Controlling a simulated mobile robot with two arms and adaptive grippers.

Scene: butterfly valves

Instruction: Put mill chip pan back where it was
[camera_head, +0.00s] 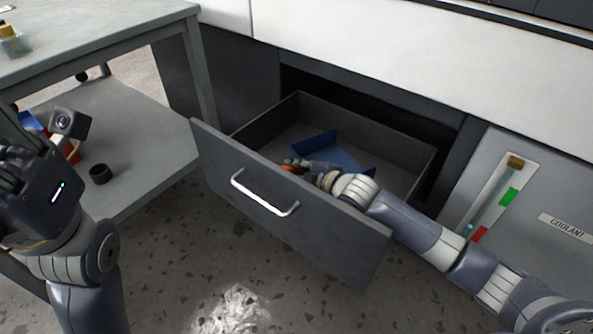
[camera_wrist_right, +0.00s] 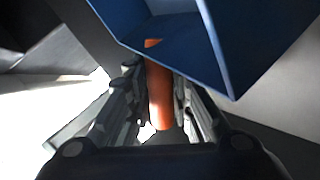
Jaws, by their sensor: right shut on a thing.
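A grey drawer (camera_head: 285,205) with a silver handle stands pulled out from the machine's base. A blue pan (camera_head: 338,152) with an orange handle is inside the drawer, partly hidden by my right gripper. My right gripper (camera_head: 292,166) reaches over the drawer's front and is shut on the orange handle. In the right wrist view the pan (camera_wrist_right: 180,42) is just ahead of the fingers, and its handle (camera_wrist_right: 159,95) lies between them. Whether the pan touches the drawer floor I cannot tell. My left gripper (camera_head: 20,165) is at the left edge, partly cut off.
A grey two-level table (camera_head: 95,38) stands at the left, with a black ring (camera_head: 100,174) on its lower shelf. The coolant panel (camera_head: 530,215) is right of the drawer. The speckled floor in front of the drawer is clear.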

